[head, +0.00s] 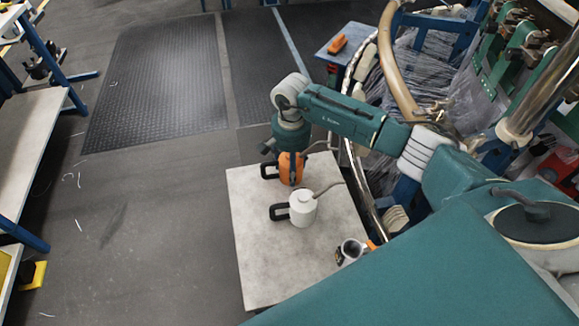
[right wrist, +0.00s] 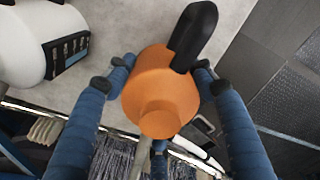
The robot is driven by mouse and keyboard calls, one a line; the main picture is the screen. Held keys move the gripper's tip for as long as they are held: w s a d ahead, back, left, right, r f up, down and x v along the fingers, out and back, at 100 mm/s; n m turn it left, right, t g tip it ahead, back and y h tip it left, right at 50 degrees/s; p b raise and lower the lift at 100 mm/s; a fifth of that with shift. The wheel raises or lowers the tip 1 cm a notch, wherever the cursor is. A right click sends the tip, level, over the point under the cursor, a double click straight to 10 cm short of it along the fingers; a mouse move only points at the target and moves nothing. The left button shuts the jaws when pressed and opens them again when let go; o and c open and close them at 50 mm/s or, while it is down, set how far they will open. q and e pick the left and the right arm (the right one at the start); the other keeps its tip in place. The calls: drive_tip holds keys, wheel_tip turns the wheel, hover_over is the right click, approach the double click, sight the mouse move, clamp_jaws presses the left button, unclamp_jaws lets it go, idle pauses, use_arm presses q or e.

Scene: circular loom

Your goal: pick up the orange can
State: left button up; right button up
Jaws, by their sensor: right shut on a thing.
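The orange can (head: 291,172) with a black handle is at the back of the pale tabletop in the head view. My right gripper (head: 290,152) comes down on it from above. In the right wrist view, the orange can (right wrist: 160,92) is between the blue fingers of my right gripper (right wrist: 155,82), which are shut on its sides. Its black handle sticks up past the fingers. I cannot tell whether the can touches the table. My left gripper is not in view.
A white can (head: 303,211) with a black handle and thin spout stands just in front of the orange can. A small cup-like item (head: 350,250) is at the table's right edge. The pale table (head: 265,270) is clear in front. Loom machinery (head: 430,60) stands behind at right.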

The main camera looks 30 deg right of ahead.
wheel_tip(320, 180, up, 20)
drive_tip(key=p, duration=1)
drive_tip(key=shift+p, duration=0.35)
drive_tip(key=shift+r, duration=0.1)
